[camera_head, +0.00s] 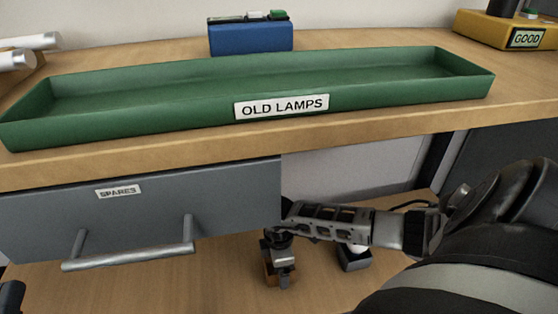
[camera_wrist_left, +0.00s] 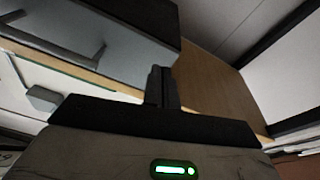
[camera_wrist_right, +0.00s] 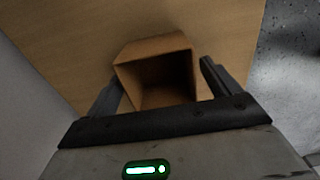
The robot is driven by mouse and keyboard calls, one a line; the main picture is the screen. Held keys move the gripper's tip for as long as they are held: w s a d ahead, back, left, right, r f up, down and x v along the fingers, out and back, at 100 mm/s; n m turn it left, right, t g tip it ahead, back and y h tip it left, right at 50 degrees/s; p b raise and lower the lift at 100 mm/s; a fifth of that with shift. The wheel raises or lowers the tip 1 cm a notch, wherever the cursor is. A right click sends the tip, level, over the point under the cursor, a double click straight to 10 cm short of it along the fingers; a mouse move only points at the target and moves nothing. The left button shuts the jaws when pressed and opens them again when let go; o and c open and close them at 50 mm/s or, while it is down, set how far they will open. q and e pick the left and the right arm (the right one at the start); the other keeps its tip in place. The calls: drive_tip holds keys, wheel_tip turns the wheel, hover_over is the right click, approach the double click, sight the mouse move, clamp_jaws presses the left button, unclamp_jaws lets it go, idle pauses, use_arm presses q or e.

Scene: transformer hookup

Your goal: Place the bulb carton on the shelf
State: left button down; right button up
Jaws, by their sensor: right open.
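The bulb carton (camera_wrist_right: 158,76) is a brown open box on the wooden shelf (camera_head: 200,285) below the bench, in the right wrist view. In the head view it shows as a small brown patch (camera_head: 269,274), partly hidden by my right gripper (camera_head: 281,270). The right gripper is open, with a finger on either side of the carton (camera_wrist_right: 158,90); I cannot tell if they touch it. My left gripper (camera_wrist_left: 161,86) has its fingers together and empty near the drawer; only a dark part of it (camera_head: 11,296) shows at the head view's lower left.
A grey drawer front (camera_head: 150,205) marked SPARES, with a bar handle, hangs left of my right gripper. Above, a green OLD LAMPS tray (camera_head: 200,112) lies on the bench. A blue box (camera_head: 250,38) and a yellow GOOD box (camera_head: 490,30) stand behind. A small dark object (camera_head: 354,259) is on the shelf.

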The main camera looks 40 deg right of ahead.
drive_tip(key=shift+r, duration=0.25)
use_arm(q)
drive_tip(key=shift+s+f+n+g+y+p, duration=0.25)
drive_tip(key=shift+s+f+g+y+p, duration=0.1)
drive_tip(key=shift+f+g+p, duration=0.45)
drive_tip(key=shift+s+f+n+g+y+p, duration=0.3)
drive_tip(key=shift+s+f+g+y+p, duration=0.15)
drive_tip(key=shift+f+p, duration=0.6)
drive_tip(key=shift+s+f+n+g+y+p, duration=0.3)
drive_tip(key=shift+f+g+p, duration=0.4)
drive_tip(key=shift+p, duration=0.35)
use_arm(e)
wheel_tip(320, 180, up, 12)
drive_tip(key=shift+s+f, duration=0.1)
drive_tip(key=shift+f, duration=0.05)
